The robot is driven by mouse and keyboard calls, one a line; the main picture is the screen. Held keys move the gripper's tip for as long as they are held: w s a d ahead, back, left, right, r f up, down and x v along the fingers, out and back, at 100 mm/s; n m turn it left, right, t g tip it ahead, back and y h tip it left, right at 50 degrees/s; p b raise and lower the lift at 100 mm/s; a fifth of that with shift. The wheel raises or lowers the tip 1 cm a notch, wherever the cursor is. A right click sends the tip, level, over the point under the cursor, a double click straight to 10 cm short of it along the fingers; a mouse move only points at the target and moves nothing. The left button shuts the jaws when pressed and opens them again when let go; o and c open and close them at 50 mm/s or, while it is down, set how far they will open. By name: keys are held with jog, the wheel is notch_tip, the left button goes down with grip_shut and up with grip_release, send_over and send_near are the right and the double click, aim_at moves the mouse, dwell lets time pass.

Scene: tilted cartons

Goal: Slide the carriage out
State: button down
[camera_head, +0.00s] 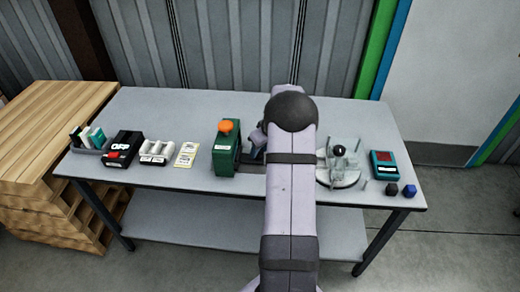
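A green upright device (227,155) with an orange knob (226,126) on top and a white label stands near the middle of the table. A dark low part (251,158) shows at its right side. I cannot tell whether this is the carriage, as my arm hides much of the area. My arm reaches up from the bottom of the picture, just right of the green device. The end of my arm is mostly hidden behind its own links, close to the device's right side. Its fingers cannot be made out, nor any contact.
The grey table (190,108) holds a black box with a red part (121,149), white items (156,152), a yellow card (187,154) and a small tray (89,142) on the left.

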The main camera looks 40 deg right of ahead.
jog(key=shift+s+d+f, duration=0.1)
jog(key=shift+s+d, duration=0.2)
jog(key=s+d+b, duration=0.5)
jog(key=s+d, duration=0.4)
jog(key=c, duration=1.3)
grip_release()
jog(key=shift+r, duration=0.2)
jog(key=shift+b+v, duration=0.5)
jog(key=shift+v, duration=3.1)
